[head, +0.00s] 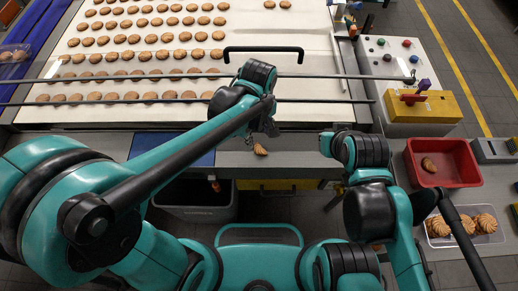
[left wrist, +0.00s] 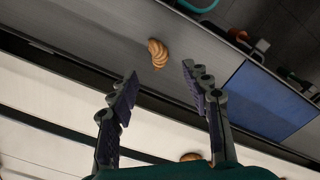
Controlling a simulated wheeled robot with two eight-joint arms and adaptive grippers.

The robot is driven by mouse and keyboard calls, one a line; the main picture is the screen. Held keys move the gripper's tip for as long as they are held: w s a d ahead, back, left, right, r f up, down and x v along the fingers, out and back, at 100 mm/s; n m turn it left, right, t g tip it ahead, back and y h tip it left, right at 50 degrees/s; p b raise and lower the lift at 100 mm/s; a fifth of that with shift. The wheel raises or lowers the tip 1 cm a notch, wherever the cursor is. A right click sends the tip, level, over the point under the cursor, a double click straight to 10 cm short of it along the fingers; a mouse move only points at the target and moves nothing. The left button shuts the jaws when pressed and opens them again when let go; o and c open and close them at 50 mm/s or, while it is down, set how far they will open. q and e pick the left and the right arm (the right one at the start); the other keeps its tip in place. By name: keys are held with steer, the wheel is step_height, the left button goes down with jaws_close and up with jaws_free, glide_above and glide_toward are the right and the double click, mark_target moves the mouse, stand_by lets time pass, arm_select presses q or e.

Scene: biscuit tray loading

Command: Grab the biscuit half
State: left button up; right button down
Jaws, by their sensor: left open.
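A brown biscuit half (head: 261,150) lies on the grey ledge in front of the conveyor, just below my left gripper (head: 269,126) in the head view. The ridged biscuit half also shows in the left wrist view (left wrist: 158,54), on bare grey metal. There my left gripper (left wrist: 159,74) is open and empty, its two fingers spread apart. The biscuit half appears beyond the fingertips, roughly in line with the gap and apart from both fingers. My right arm is folded at the right of the head view; I cannot make out its gripper.
The white conveyor (head: 200,120) carries rows of round biscuits, with dark rails across it. A red bin (head: 465,164) with one piece inside stands at right, above a clear tray (head: 436,241) of biscuits. A blue panel (left wrist: 263,103) adjoins the ledge.

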mark_target(259, 150)
arm_select(q)
steer(key=shift+d+f, duration=0.25)
steer(key=shift+f, duration=0.05)
step_height(259, 150, down, 2)
steer(key=shift+b, duration=0.55)
step_height(259, 150, down, 6)
steer(key=b, duration=0.3)
steer(key=shift+a+r, duration=0.1)
steer(key=shift+r, duration=0.15)
steer(key=shift+s+r, duration=0.1)
steer(key=c, duration=0.8)
